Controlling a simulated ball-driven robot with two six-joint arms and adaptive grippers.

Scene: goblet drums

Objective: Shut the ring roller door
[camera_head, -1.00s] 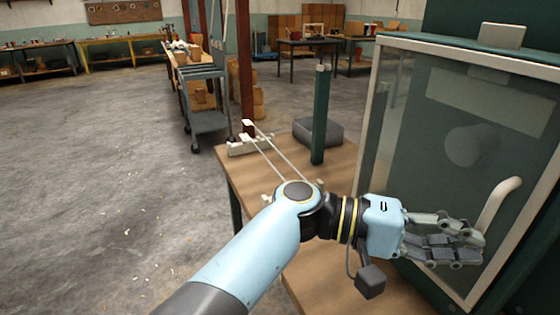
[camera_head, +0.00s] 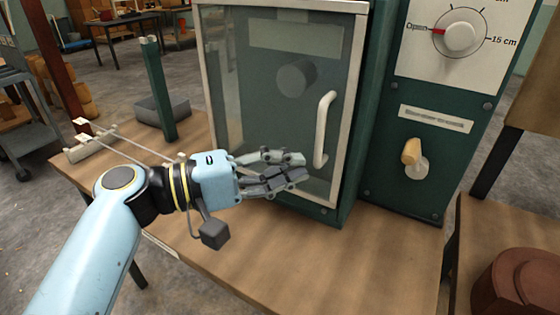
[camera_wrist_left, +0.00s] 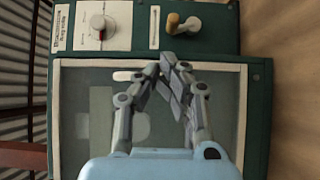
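The roller door (camera_head: 262,110) is a glass panel in a pale frame on the green machine, with a white bar handle (camera_head: 325,130) on its right side. A grey cylinder (camera_head: 296,78) shows through the glass. In the wrist view the door's frame (camera_wrist_left: 245,115) lies squarely inside the green housing; I cannot tell whether a small gap is left. My left gripper (camera_head: 303,166) is in front of the door's lower part, left of the handle and not gripping it. Its fingertips also meet in the wrist view (camera_wrist_left: 174,68), with nothing between them. My right gripper is not in view.
Right of the door is a panel with a dial (camera_head: 459,38) and a wooden-knobbed crank (camera_head: 412,152). A green post (camera_head: 158,90) and a grey box (camera_head: 165,110) stand at the left on the wooden bench (camera_head: 330,265). A brown round object (camera_head: 520,285) is at lower right.

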